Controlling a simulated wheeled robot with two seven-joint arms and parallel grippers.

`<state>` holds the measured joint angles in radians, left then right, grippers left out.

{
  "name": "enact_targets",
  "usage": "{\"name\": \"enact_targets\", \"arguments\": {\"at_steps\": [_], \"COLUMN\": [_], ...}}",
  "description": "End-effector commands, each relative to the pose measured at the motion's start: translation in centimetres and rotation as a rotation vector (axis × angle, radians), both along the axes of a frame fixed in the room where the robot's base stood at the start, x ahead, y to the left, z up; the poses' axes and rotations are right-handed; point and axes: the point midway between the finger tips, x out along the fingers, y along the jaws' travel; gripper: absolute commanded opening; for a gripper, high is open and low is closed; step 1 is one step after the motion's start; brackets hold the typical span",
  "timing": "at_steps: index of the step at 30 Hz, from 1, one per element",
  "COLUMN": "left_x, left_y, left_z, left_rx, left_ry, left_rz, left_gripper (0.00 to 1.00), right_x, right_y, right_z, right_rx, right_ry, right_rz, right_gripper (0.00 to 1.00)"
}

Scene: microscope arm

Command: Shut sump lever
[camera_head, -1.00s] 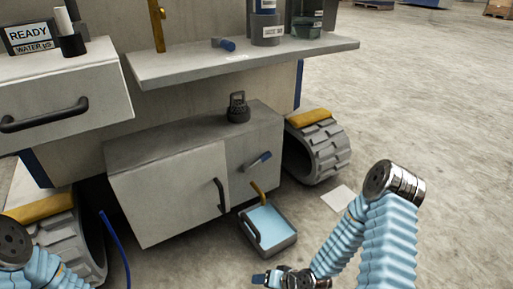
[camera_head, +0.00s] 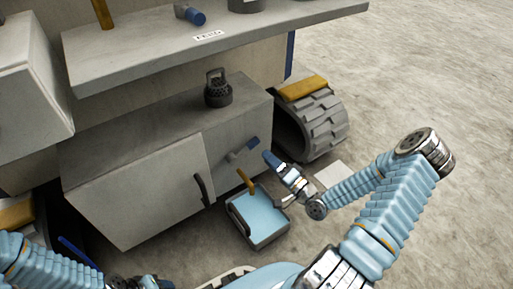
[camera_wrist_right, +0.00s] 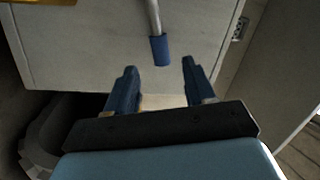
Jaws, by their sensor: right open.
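The sump lever (camera_head: 243,150), a pale metal shaft with a blue grip, sticks out of the front of the grey cabinet, right of its door. In the head view it slants up to the right. In the right wrist view the lever's blue grip (camera_wrist_right: 160,49) hangs ahead of and between the open fingertips. My right gripper (camera_head: 274,165) is open and empty, close to the right of the lever; I see no clear contact. My left gripper (camera_head: 140,283) is partly cut off at the bottom edge, and its jaws are unclear.
A yellow spout (camera_head: 247,181) projects below the lever, over a grey tray (camera_head: 285,230) holding light blue liquid on the floor. The cabinet door has a dark handle (camera_head: 203,190). A dark strainer (camera_head: 218,90) stands on top. A shelf (camera_head: 140,65) overhangs; a tracked wheel (camera_head: 325,125) is at right.

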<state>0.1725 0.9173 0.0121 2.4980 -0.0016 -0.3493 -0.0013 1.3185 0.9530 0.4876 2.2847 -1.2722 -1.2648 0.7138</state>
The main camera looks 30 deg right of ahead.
Motion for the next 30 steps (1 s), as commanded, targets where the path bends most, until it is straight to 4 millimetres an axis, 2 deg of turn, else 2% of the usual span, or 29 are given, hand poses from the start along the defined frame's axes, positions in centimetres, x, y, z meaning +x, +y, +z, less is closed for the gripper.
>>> {"name": "enact_targets", "arguments": {"at_steps": [3,9,14,21,23,30], "left_x": [0.0,0.0,0.1,0.1,0.1,0.1], "left_y": [0.0,0.0,0.0,0.0,0.0,0.0], "left_z": [-0.3,-0.5,-0.6,-0.6,-0.6,-0.6], "left_rx": [0.000,0.000,0.000,0.000,0.000,0.000], "left_ry": [-0.001,-0.002,-0.002,-0.002,-0.002,-0.002], "left_rz": [0.000,0.001,0.001,0.001,0.001,0.001], "left_gripper": [0.54,0.54,0.54,0.54,0.54,0.54], "right_x": [2.5,5.4,6.2,6.3,6.3,6.3], "right_y": [0.7,1.4,1.6,1.6,1.6,1.6], "right_z": [0.3,0.8,0.9,0.9,0.9,0.9], "right_rx": [-0.001,0.000,0.000,0.001,0.001,0.001], "right_ry": [-0.002,0.000,0.002,0.002,0.002,0.002], "right_rz": [0.003,0.000,0.000,-0.001,-0.001,-0.001], "right_gripper": [0.54,0.54,0.54,0.54,0.46,0.09]}}
